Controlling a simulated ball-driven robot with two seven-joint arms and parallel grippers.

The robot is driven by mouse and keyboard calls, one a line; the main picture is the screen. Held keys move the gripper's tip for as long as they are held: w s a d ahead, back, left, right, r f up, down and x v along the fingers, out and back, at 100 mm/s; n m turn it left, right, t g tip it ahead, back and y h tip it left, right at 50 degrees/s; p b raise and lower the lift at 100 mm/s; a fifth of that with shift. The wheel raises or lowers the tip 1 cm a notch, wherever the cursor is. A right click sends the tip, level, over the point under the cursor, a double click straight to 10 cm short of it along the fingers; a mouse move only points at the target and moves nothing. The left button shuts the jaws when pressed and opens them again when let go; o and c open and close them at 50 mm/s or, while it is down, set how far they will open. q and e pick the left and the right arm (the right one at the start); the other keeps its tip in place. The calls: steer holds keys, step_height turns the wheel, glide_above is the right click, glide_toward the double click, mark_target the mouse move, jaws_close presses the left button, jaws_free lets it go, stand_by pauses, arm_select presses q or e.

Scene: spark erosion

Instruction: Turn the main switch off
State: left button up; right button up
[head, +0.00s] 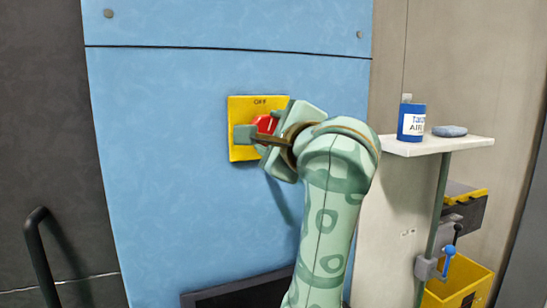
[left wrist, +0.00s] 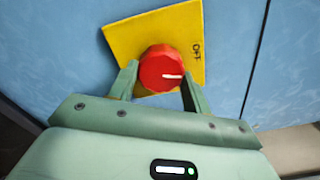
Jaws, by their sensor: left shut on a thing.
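The main switch is a red knob (head: 265,123) on a yellow plate (head: 240,108) fixed to a blue panel. The plate has OFF printed at its top in the head view. In the left wrist view, the red knob (left wrist: 160,66) has a white mark that points right, toward the side of the yellow plate (left wrist: 122,45) with the word OFF, slightly below the word. My left gripper (head: 263,136) is shut on the knob, one finger on each side. In the head view the fingers hide part of the knob. My right gripper is in neither view.
A white shelf (head: 450,144) to the right holds a blue and white can (head: 411,122) and a blue-grey round object (head: 450,131). Below it are a blue-handled valve or lever (head: 449,256) and a yellow bin (head: 470,275). A black handle (head: 39,255) stands at left.

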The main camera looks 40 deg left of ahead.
arm_select(q)
steer(key=shift+n+b, duration=1.75)
steer(key=shift+n, duration=0.15)
steer(key=o, duration=1)
steer(key=shift+c, duration=0.2)
steer(key=v, duration=1.6)
steer(key=shift+d+b, duration=0.2)
steer(key=shift+b, duration=0.15)
